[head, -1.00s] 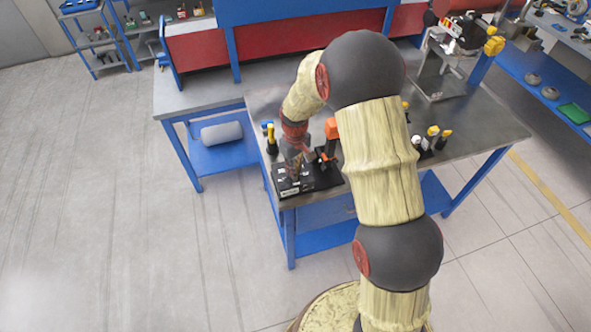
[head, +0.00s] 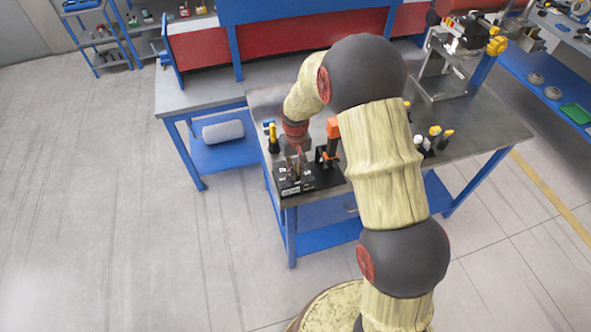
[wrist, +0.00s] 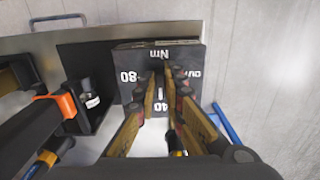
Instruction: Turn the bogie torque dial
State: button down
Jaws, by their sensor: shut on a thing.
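The bogie torque dial sits on a black block (wrist: 128,62) marked "Nm", "80" and "40" in the wrist view. In the head view the block (head: 293,182) stands at the front left corner of the steel workbench. My gripper (wrist: 170,80) reaches down over the middle of the block, its two fingers close together. It is shut on the dial, which is mostly hidden between the fingers. A small white mark shows between the fingertips. In the head view my gripper (head: 294,165) is directly above the block and looks small.
An orange-and-black tool (head: 331,140) stands beside the block, and its orange part (wrist: 68,107) shows left of the fingers in the wrist view. A yellow-capped bottle (head: 272,139) stands behind. More yellow-topped items (head: 434,137) stand right of my arm. The workbench (head: 478,135) has clear metal at right.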

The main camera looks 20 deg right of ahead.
jog(key=c, duration=2)
grip_release()
jog(key=shift+o, duration=0.6)
notch_tip(320, 180, up, 12)
jog(key=s+r+t+b, duration=0.2)
jog(key=s+r+b, duration=0.1)
jog(key=s, duration=0.6)
jog(key=s+r+t+b, duration=0.1)
jog(key=s+r+b, duration=0.2)
jog(key=s, duration=0.7)
jog(key=s+r+t+b, duration=0.2)
jog(key=s+r+b, duration=0.1)
jog(key=s, duration=0.7)
jog(key=shift+s+r+t, duration=0.15)
jog(key=shift+r+t, duration=0.15)
jog(key=shift+r, duration=0.5)
